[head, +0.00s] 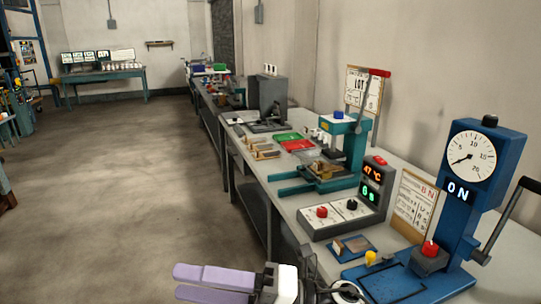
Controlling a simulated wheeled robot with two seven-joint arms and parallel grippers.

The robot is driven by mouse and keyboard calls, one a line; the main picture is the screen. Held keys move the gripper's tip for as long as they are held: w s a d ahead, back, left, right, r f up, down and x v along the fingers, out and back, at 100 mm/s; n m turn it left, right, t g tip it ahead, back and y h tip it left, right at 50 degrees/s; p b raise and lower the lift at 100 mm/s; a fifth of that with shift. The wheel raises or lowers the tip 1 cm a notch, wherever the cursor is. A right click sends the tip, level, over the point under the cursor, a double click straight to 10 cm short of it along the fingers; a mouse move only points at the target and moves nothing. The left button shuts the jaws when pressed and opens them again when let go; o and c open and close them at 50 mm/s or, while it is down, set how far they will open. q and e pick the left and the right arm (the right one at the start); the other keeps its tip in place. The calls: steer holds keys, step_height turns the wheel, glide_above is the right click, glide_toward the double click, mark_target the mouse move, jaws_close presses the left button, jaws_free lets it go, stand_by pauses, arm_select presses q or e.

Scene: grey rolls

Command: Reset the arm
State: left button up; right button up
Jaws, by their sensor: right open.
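My right gripper (181,282) is at the bottom of the head view, left of the workbench's near end and over the floor. Its two lavender fingers point left, with a narrow gap between them and nothing seen held. The white and dark wrist (286,284) of my right arm is at the bottom edge, close to the bench front. The rest of that arm is mostly cut off. My left gripper is not in view.
A long workbench (293,205) runs along the right wall. It carries a blue gauge press (468,200) reading "ON", a control box (338,218), a teal press (345,150) with a red-handled lever (379,74), and red and green trays. The floor (125,180) left is clear.

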steer(key=w+d+f+m+t+h+b, duration=0.1)
steer(key=w+d+f+m+t+h, duration=0.2)
steer(key=m+t, duration=0.5)
steer(key=w+d+f+m+t+h+b, duration=0.1)
steer(key=w+d+f+m+t, duration=0.1)
steer(key=d+f+m+t, duration=0.6)
steer(key=s+d+f+m+h+b, duration=0.1)
steer(key=d+f+m+h, duration=0.35)
steer(key=f+m, duration=0.25)
steer(key=s+d+f+m+h, duration=0.1)
steer(key=d+f+m+h, duration=0.2)
steer(key=f+m+h, duration=0.3)
steer(key=s+d+f+m+g+h+b, duration=0.1)
steer(key=s+d+f+m+g, duration=0.2)
steer(key=s+f, duration=0.5)
steer(key=s+d+f+m+g+h, duration=0.2)
steer(key=s+d+f+m+g, duration=0.2)
steer(key=s+f, duration=0.5)
steer(key=shift+d+f+m+b, duration=0.3)
steer(key=shift+d+b, duration=0.1)
steer(key=shift+d, duration=0.5)
